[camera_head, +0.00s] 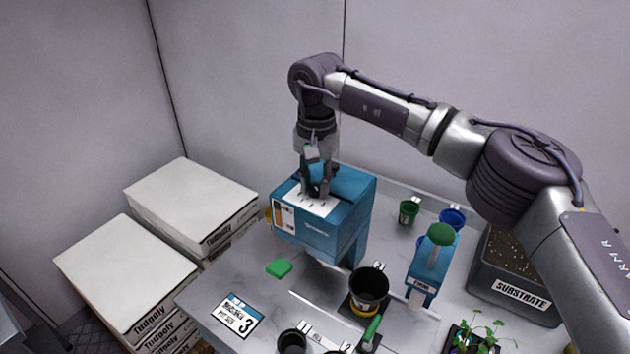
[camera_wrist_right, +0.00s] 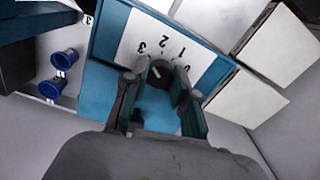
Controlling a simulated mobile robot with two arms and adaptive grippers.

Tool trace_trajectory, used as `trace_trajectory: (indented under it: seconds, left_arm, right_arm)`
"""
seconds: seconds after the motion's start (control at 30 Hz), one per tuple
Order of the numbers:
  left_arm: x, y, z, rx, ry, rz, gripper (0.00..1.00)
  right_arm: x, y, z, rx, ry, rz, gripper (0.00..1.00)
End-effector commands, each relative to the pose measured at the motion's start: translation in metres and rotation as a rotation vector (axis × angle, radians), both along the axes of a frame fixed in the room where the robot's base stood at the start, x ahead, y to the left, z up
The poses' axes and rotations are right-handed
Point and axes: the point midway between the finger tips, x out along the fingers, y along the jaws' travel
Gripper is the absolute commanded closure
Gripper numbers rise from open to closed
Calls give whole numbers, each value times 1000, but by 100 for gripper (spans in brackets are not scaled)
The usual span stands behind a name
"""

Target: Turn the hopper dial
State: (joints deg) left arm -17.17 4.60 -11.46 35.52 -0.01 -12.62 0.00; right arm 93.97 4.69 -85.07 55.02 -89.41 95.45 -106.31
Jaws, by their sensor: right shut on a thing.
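The blue hopper (camera_head: 345,215) stands on the table in the head view, with a white scale plate on top. In the right wrist view the plate (camera_wrist_right: 196,50) shows the printed numbers 0, 1, 2 and 3. The black hopper dial (camera_wrist_right: 160,73) sits at the plate. My right gripper (camera_head: 318,190) points down onto the hopper's top and is shut on the dial, with one finger on either side of it in the wrist view (camera_wrist_right: 163,88). The fingers hide part of the dial, so I cannot tell its setting. My left gripper is not in view.
A card (camera_head: 236,317) with a large 3 lies at the table's front left. A green block (camera_head: 279,268), a black pot (camera_head: 369,287), a blue stand (camera_head: 425,265) and a substrate bin (camera_head: 508,285) are nearby. White boxes (camera_head: 120,265) are stacked left.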

Motion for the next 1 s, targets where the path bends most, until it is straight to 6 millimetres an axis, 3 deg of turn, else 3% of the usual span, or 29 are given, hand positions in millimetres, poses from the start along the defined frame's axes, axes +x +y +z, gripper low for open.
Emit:
trace_trajectory:
  seconds: [0.4, 0.9, 0.93, 1.0]
  left_arm:
    - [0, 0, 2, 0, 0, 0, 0]
    - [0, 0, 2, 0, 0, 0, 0]
    - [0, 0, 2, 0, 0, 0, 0]
    - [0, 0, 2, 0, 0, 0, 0]
  right_arm:
    - [1, 0, 2, 2, -3, 163, 100]
    - [1, 0, 2, 2, -4, 180, 100]
    - [1, 0, 2, 2, -4, 180, 69]
    - [1, 0, 2, 1, -3, 180, 58]
